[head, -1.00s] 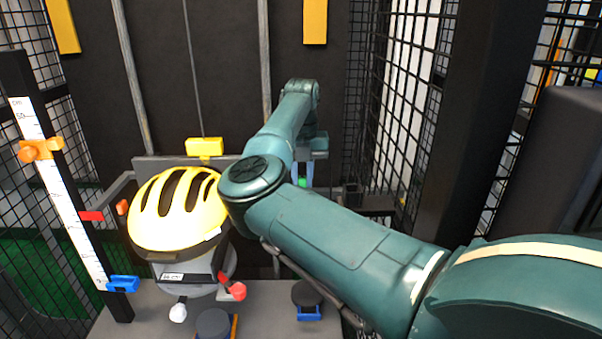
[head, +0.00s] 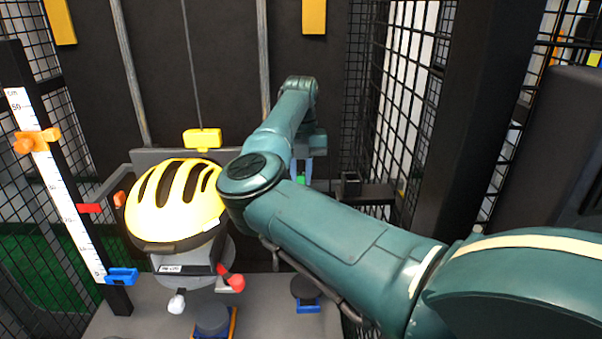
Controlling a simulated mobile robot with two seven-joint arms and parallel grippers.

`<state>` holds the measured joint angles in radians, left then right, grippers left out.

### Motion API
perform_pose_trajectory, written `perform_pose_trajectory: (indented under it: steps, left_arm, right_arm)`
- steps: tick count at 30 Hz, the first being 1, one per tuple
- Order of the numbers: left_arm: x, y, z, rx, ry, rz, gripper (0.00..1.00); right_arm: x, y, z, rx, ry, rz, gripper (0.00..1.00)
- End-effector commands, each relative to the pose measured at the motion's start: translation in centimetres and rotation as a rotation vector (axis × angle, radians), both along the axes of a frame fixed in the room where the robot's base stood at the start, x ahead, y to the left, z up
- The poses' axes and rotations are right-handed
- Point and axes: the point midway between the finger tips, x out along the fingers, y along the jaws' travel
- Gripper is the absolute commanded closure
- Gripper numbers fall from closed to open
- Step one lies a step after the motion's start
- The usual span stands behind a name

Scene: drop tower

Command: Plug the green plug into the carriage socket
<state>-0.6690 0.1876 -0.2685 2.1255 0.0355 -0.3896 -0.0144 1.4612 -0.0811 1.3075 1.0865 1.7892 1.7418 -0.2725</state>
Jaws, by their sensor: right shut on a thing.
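The carriage (head: 143,158) appears as a grey plate behind a yellow helmet (head: 177,205), to the left of the gripper. The carriage socket cannot be made out; my right arm covers the area to the helmet's right. The plug is apart from the visible part of the carriage. My left gripper is out of view.
A yellow block (head: 202,138) hangs on a cable above the helmet. A scale post (head: 60,190) with orange and blue clamps stands at left. A red-tipped lever (head: 236,283) and black knobs are at the front. A small black box (head: 350,184) and mesh fence stand at right.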

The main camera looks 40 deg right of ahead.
Motion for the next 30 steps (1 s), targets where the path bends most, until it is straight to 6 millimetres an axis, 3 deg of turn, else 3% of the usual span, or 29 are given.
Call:
perform_pose_trajectory:
  steps: [13,30]
  left_arm:
    - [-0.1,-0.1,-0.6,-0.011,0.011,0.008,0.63]
    - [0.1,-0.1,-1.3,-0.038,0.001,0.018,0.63]
  right_arm:
    - [0.0,0.0,-0.4,0.0,0.0,0.0,0.93]
    - [0.0,0.0,-2.6,-0.002,-0.001,0.0,0.93]
